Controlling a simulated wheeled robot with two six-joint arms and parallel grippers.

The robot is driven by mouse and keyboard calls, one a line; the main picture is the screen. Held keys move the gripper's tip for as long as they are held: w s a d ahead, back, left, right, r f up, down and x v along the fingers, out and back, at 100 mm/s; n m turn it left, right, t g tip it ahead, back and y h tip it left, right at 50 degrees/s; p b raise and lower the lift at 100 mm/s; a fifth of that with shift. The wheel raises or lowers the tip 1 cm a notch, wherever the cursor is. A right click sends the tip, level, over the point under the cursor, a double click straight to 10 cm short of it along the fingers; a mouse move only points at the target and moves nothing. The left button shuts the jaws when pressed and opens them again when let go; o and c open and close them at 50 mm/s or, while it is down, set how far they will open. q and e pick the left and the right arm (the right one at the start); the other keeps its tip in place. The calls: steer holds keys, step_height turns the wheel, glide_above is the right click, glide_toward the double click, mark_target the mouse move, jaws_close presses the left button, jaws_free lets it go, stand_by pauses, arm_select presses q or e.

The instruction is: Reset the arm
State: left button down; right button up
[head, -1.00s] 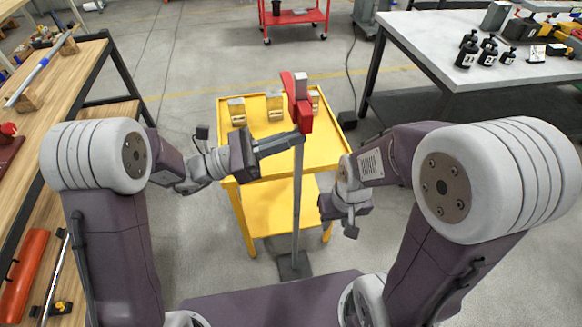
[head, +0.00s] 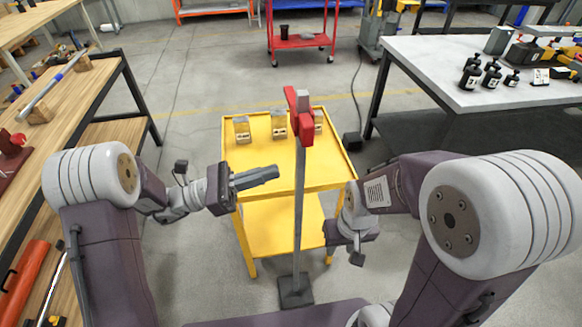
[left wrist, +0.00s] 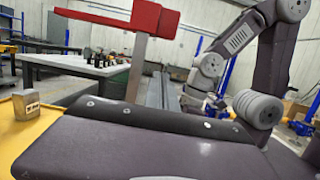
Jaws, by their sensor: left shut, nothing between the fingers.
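My left gripper (head: 256,178) is shut and empty. Its fingers point right over the near left part of the yellow cart, and their tips stop short of the grey post in the picture. The grey post (head: 299,215) stands upright on a dark base plate at the cart's near side and carries a red head (head: 301,115). The post (left wrist: 136,75) and its red head (left wrist: 125,14) also show in the left wrist view. My right gripper (head: 352,235) is low at the cart's right side; its fingers cannot be made out.
The yellow cart (head: 285,160) holds small metal blocks (head: 279,125) along its far side. A wooden bench (head: 60,110) stands at left. A grey table (head: 450,65) with black bottles stands at right. A red trolley (head: 300,42) is behind.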

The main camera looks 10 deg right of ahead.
arm_select(q)
steer(key=v, duration=0.4)
steer(key=shift+a, duration=0.1)
